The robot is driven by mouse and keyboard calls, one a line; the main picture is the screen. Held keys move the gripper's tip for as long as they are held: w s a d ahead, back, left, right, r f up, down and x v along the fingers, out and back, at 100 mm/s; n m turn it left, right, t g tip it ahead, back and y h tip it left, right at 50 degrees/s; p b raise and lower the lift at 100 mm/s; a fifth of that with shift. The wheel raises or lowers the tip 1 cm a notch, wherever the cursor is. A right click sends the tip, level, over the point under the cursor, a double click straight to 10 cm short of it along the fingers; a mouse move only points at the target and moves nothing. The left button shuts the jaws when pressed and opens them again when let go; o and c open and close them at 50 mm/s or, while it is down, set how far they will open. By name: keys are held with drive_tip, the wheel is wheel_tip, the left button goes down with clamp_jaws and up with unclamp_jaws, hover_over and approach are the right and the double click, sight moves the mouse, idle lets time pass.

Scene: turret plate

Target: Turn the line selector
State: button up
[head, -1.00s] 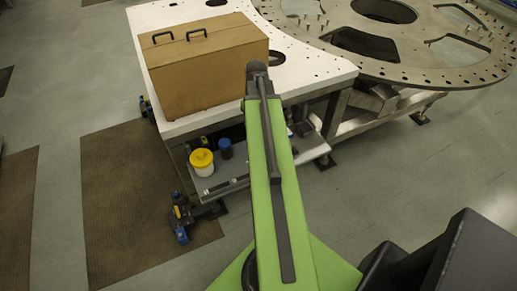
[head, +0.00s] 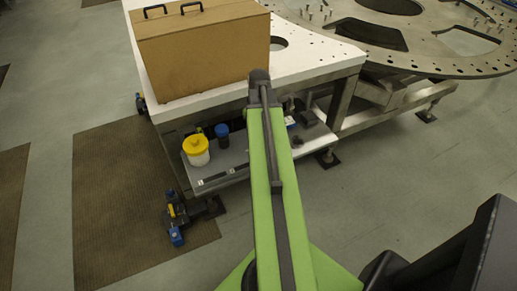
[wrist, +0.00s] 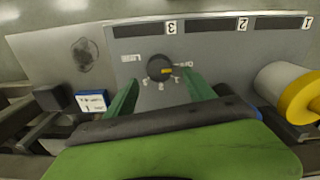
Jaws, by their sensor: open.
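The line selector (wrist: 160,68) is a round dark knob with a small orange mark, on a grey panel (wrist: 215,65) in the wrist view. Small markings sit around its lower edge, and a white label (wrist: 131,58) is to its left. My gripper (wrist: 162,80) is open, with its two green fingers apart below the knob in the picture, one toward each side. I cannot tell whether either finger touches it. In the head view my green arm reaches toward the shelf (head: 235,172) under the table; the gripper and the selector do not show there.
The white table (head: 315,65) carries a brown case (head: 205,50), with a large metal ring plate (head: 400,45) behind right. A yellow-lidded jar (head: 196,150) and a dark blue-capped bottle (head: 223,136) stand on the shelf. A blue-and-white box (wrist: 92,101) lies left of my gripper.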

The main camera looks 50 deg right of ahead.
wheel_tip(320, 180, down, 4)
drive_tip(key=b, duration=0.2)
drive_tip(key=shift+f+b, duration=0.1)
drive_tip(key=shift+b, duration=0.2)
